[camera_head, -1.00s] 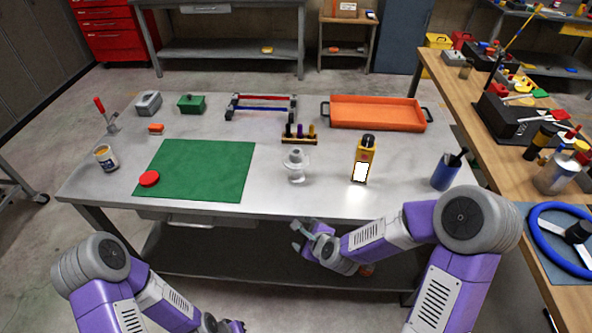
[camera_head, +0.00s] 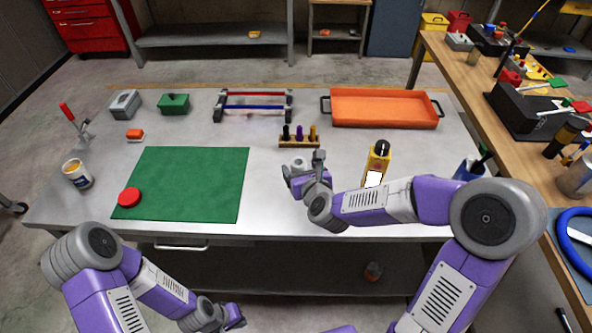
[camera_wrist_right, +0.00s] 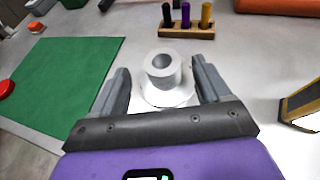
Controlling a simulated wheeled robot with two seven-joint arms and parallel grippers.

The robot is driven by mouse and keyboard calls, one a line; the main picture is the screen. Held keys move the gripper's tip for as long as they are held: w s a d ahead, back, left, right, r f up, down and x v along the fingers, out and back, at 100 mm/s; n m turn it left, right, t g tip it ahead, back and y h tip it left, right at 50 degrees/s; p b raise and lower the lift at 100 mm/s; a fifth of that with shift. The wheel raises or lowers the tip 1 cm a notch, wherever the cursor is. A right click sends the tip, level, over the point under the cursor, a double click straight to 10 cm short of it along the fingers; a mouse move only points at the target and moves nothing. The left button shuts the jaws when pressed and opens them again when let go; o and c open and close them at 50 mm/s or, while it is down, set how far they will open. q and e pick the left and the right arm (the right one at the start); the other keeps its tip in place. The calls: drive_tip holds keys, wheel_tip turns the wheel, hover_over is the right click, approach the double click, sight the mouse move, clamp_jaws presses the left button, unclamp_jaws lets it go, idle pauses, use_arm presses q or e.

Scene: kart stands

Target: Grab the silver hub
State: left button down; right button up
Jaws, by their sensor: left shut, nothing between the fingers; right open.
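The silver hub (camera_wrist_right: 163,75) is a round flanged piece with a hollow upright collar, standing on the metal table. In the right wrist view it lies between the two open fingers of my right gripper (camera_wrist_right: 160,85), with a gap on each side. In the head view the hub (camera_head: 298,163) is mostly hidden behind my right gripper (camera_head: 304,172). My left gripper (camera_head: 236,318) is shut and empty, low in front of the table's front edge.
A green mat (camera_head: 185,185) with a red disc (camera_head: 129,197) lies left. An orange tray (camera_head: 383,108) is at the back.

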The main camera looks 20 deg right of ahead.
sight(297, 162)
drive_tip(key=x, duration=0.5)
drive_tip(key=shift+w+d+f+b, duration=0.1)
drive_tip(key=shift+w+f+b, duration=0.1)
drive_tip(key=shift+w+b, duration=0.1)
drive_tip(key=shift+c, duration=0.2)
drive_tip(key=c, duration=1.3)
